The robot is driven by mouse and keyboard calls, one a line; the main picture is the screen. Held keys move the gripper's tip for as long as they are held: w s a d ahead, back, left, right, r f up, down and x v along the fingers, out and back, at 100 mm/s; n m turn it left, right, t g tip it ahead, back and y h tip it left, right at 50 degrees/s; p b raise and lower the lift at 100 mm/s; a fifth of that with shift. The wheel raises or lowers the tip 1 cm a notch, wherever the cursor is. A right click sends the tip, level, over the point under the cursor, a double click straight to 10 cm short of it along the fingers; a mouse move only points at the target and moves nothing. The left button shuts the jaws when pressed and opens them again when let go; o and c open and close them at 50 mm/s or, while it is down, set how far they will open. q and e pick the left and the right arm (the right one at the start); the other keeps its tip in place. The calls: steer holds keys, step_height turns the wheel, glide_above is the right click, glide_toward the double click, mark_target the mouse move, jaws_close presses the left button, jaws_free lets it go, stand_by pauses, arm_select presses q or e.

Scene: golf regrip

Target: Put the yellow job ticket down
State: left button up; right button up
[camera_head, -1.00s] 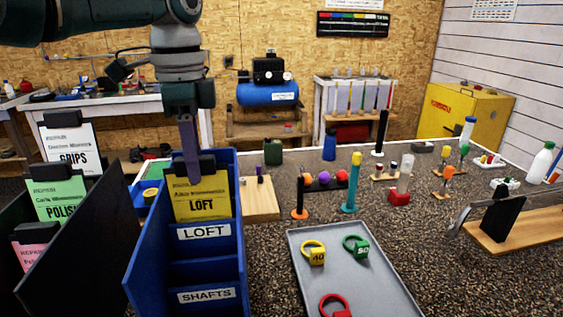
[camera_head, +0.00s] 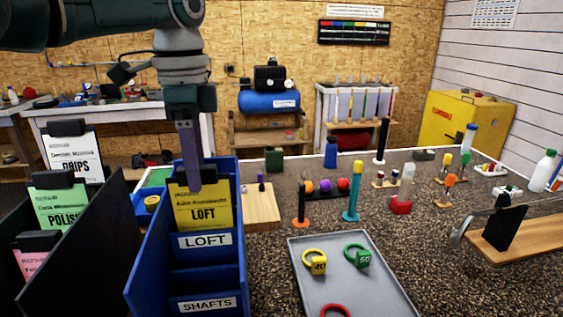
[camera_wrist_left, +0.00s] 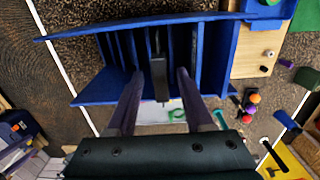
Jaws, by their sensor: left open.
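The yellow job ticket (camera_head: 205,211), marked LOFT, stands upright with a black clip at its top. It is in the blue rack (camera_head: 150,250), behind the LOFT label. My left gripper (camera_head: 192,188) points down at the ticket's top edge, and its near finger covers part of the clip. In the left wrist view my left gripper (camera_wrist_left: 160,76) is open, its two fingers apart on either side of the dark clip (camera_wrist_left: 158,78). The wrist view does not show whether a finger touches it. My right gripper is not in view.
A black rack (camera_head: 85,235) with white, green and pink tickets stands to the left. A grey tray (camera_head: 380,285) with yellow, green and red tagged rings lies to the right. Behind it are colored upright posts (camera_head: 351,195) and a wooden block (camera_head: 262,208).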

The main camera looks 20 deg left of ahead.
arm_select(q)
step_height(320, 180, up, 11)
steer(key=b, duration=0.1)
steer(key=shift+r, duration=0.2)
